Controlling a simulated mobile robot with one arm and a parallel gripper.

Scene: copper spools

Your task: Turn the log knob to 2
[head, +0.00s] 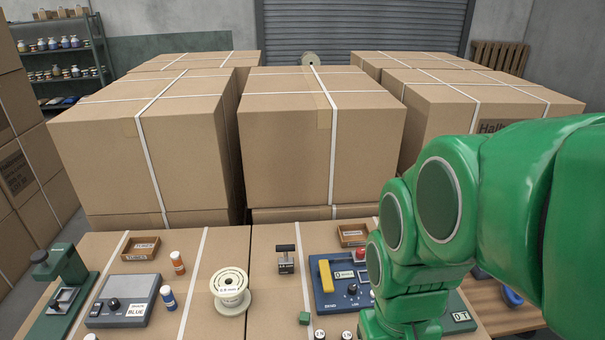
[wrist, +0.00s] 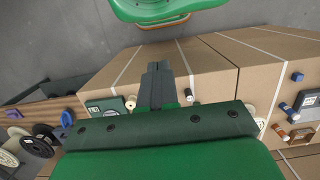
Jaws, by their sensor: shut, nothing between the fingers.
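A blue device (head: 326,296) stands on the box top at centre right in the head view. It has a display reading 0, a yellow block, a red button and a small dark knob (head: 352,289). I cannot read a log label or the knob's pointer setting. My gripper (wrist: 158,68) is shut and empty above the boxes. My arm hides the fingertips in the head view.
Large cartons (head: 318,130) rise behind.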

